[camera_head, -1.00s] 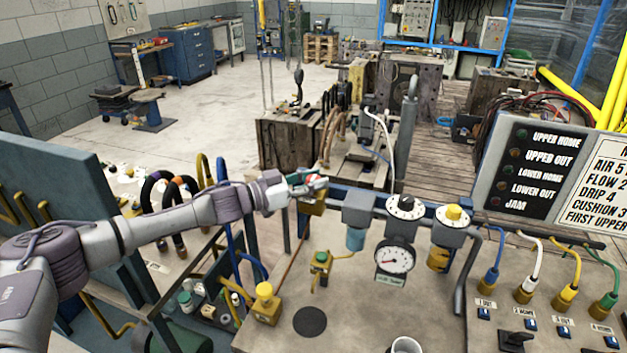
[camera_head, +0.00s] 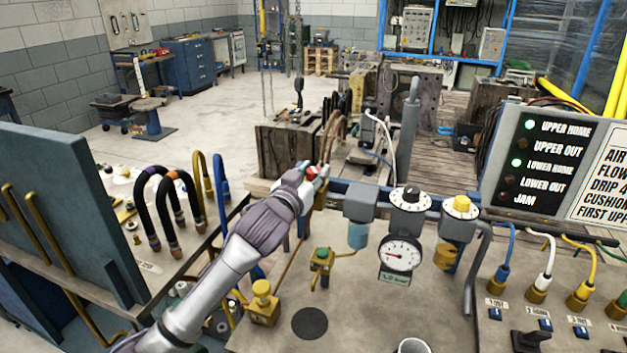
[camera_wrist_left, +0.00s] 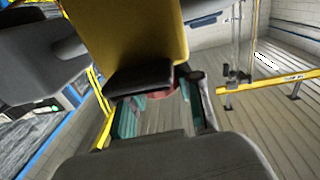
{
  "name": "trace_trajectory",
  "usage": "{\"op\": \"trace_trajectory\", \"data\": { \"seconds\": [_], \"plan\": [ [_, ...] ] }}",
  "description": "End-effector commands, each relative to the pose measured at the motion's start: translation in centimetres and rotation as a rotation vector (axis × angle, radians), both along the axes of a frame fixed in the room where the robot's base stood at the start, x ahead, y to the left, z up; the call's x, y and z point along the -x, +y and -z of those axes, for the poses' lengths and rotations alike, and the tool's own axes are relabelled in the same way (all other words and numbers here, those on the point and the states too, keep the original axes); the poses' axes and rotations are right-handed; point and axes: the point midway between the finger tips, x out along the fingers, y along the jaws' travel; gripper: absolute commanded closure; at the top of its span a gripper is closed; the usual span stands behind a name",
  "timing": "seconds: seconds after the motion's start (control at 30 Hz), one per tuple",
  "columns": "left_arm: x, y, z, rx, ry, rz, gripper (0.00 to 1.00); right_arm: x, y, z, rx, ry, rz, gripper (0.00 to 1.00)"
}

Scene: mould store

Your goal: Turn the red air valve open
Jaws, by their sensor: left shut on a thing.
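The red air valve handle (camera_head: 312,171) shows as a small red patch at the left end of the blue-grey air line in the head view. Its brass body (camera_head: 318,195) is below it, partly covered. My left gripper (camera_head: 309,172) is shut on the red handle, with the arm reaching up from the bottom of the view. In the left wrist view a bit of red (camera_wrist_left: 163,93) shows between the dark finger pads, close under a large yellow-brass block (camera_wrist_left: 135,35). Most of the handle is hidden by the fingers. My right gripper is in neither view.
Right of the valve stand a bowl unit (camera_head: 358,235), a pressure gauge (camera_head: 400,254) and yellow-topped units. A yellow-capped brass fitting (camera_head: 262,303) stands nearer. The indicator panel (camera_head: 540,160) has green lamps lit at UPPER HOME and LOWER HOME. Bent hoses (camera_head: 165,205) stand left.

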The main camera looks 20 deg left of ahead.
Motion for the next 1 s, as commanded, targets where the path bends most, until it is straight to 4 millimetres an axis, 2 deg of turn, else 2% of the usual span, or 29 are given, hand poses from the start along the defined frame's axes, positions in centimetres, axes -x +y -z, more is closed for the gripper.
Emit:
{"op": "trace_trajectory", "data": {
  "seconds": [0.5, 1.0],
  "plan": [
    [-0.1, -0.2, 0.3, 0.004, 0.003, -0.388, 1.0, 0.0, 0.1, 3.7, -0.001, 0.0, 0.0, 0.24],
    [-0.1, 0.0, -0.1, -0.003, -0.001, -0.495, 1.0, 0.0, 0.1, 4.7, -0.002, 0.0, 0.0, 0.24]
  ]
}}
